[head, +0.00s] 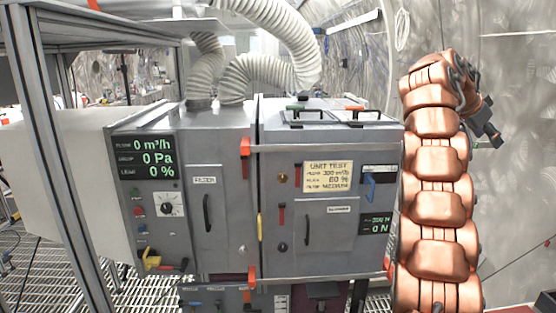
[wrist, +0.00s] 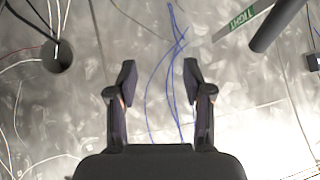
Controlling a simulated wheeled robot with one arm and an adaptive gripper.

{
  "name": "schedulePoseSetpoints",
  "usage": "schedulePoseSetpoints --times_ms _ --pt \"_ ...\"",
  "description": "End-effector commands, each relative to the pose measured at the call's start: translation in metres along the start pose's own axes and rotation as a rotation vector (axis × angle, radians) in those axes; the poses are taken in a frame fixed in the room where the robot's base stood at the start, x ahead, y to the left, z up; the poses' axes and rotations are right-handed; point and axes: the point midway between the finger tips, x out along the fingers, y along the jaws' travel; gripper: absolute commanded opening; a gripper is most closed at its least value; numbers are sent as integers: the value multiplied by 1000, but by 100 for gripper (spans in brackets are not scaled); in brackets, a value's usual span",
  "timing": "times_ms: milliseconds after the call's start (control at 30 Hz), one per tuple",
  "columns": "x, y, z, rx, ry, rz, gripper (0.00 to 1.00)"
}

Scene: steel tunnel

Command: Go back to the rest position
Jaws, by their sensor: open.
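My gripper (wrist: 158,80) is open and empty in the wrist view, its two dark fingers spread apart in front of a grey wall. In the head view my copper-coloured arm stands raised at the right, and my gripper (head: 488,128) shows small and dark beside its upper end, pointing away to the right. Nothing is between the fingers. The gripper is apart from the grey machine.
A grey machine (head: 230,150) with displays, a dial and doors fills the middle, close to my arm. Ribbed white hoses (head: 262,72) rise from it. A metal frame (head: 50,130) stands at left. Blue wires (wrist: 172,75) and a dark pipe (wrist: 277,27) show by the wall.

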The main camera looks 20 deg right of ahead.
Motion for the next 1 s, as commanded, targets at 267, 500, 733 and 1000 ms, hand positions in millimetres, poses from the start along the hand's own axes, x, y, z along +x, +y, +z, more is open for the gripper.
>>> schedulePoseSetpoints --times_ms 267,500,733,1000 --pt "-14 -12 20 -66 -25 -20 51" --pt "-30 -19 43 -156 -60 -37 51" --pt "-52 -23 79 -286 -114 -65 51" --pt "-92 -14 156 -539 -227 -120 51"
